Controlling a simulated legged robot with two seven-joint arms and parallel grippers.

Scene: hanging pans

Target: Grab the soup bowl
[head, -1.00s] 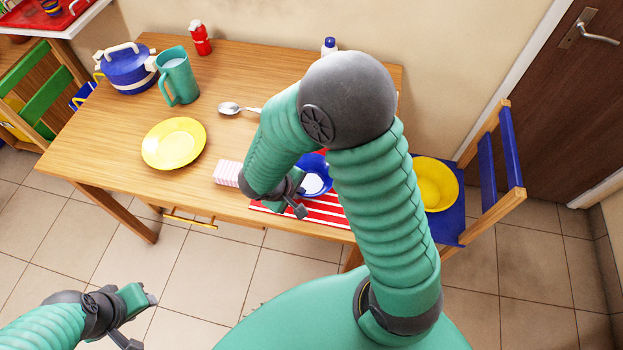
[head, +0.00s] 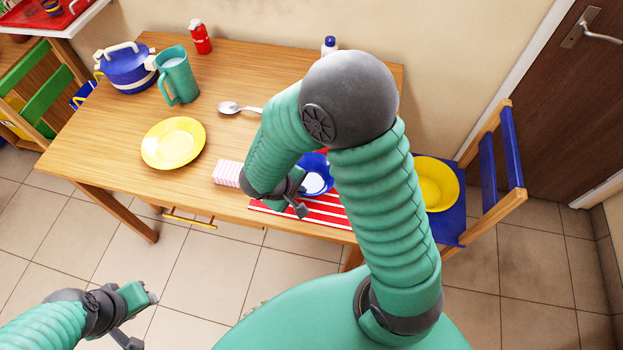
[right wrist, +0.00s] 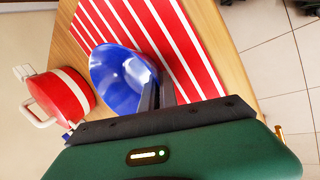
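The soup bowl (head: 316,163) is blue with a white patch inside. It rests on a red-and-white striped mat (head: 325,215) at the table's front edge, partly hidden by my right arm. In the right wrist view the bowl (right wrist: 118,72) shows its glossy inside. My right gripper (right wrist: 158,92) is at its rim, with one dark finger inside the bowl and one outside, close together on the rim. In the head view the right gripper (head: 299,198) is low beside the bowl. My left gripper (head: 142,318) is open and empty, over the floor at the lower left.
A pink striped block (head: 227,173) lies left of the bowl. A yellow plate (head: 173,142), spoon (head: 230,107), green pitcher (head: 178,77), blue pot (head: 127,70) and red bottle (head: 201,39) stand further off. A blue chair (head: 487,170) holding a yellow bowl (head: 437,184) is at right.

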